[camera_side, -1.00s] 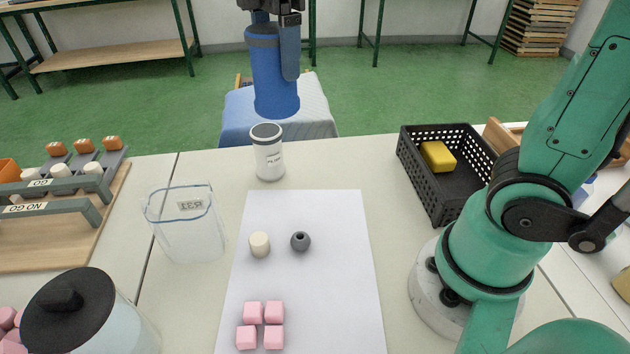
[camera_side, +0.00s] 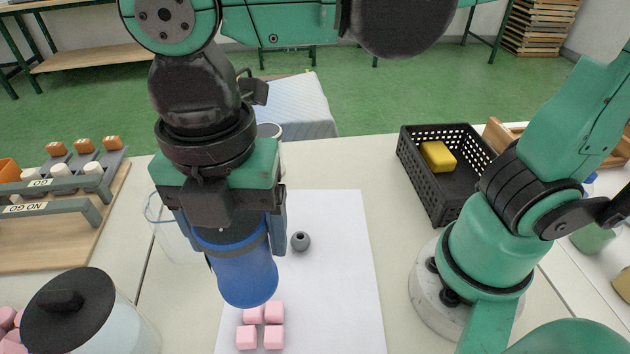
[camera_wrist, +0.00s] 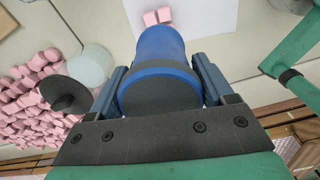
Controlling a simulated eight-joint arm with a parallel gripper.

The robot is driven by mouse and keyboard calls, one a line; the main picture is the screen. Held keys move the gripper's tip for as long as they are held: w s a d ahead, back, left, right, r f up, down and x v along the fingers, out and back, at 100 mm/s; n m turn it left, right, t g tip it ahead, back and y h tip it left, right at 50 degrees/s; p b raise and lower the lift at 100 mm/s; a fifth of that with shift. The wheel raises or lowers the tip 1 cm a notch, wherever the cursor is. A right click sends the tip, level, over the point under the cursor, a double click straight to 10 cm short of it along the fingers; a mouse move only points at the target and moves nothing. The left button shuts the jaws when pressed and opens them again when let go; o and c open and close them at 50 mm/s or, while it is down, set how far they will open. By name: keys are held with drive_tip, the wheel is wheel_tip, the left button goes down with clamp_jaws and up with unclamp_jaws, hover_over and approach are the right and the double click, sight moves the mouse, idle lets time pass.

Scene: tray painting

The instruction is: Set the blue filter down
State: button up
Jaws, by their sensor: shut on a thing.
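The blue filter (camera_side: 245,275) is a blue cylinder with a darker band near its top. My gripper (camera_side: 238,235) is shut on it, with a finger on each side. In the side view it is in front of the white sheet (camera_side: 340,290), just behind the pink cubes in the picture, and slightly tilted. Whether its base touches the sheet I cannot tell. In the wrist view the blue filter (camera_wrist: 160,65) sits between the two fingers of my gripper (camera_wrist: 160,85), with pink cubes past its far end.
Pink cubes (camera_side: 262,326) and a grey ball (camera_side: 300,241) lie on the sheet. A black basket (camera_side: 440,190) with a yellow block stands right. A clear container (camera_side: 170,235) is partly hidden at left. A black-lidded jar (camera_side: 95,315) stands front left. The sheet's right side is clear.

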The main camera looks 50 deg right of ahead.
wheel_tip(320, 180, down, 12)
drive_tip(key=shift+f, duration=0.1)
idle(0.5)
drive_tip(key=o, duration=1.4)
drive_tip(key=shift+f, duration=0.1)
wheel_tip(320, 180, up, 12)
drive_tip(key=shift+w+d+m, duration=0.25)
drive_tip(key=shift+d+m, duration=0.15)
drive_tip(key=w+d+f+m+t, duration=0.1)
drive_tip(key=w+d+m+t, duration=0.1)
drive_tip(key=d+m, duration=0.4)
drive_tip(key=w+d+f+m+t, duration=0.1)
drive_tip(key=w+d+m+t, duration=0.1)
drive_tip(key=d+m, duration=0.4)
drive_tip(key=w+d+f+m+t, duration=0.1)
drive_tip(key=d+m, duration=0.5)
drive_tip(key=m, duration=0.6)
drive_tip(key=shift+w+d+f+t, duration=0.1)
drive_tip(key=shift+w+d+t, duration=0.15)
drive_tip(key=shift+w+t, duration=0.65)
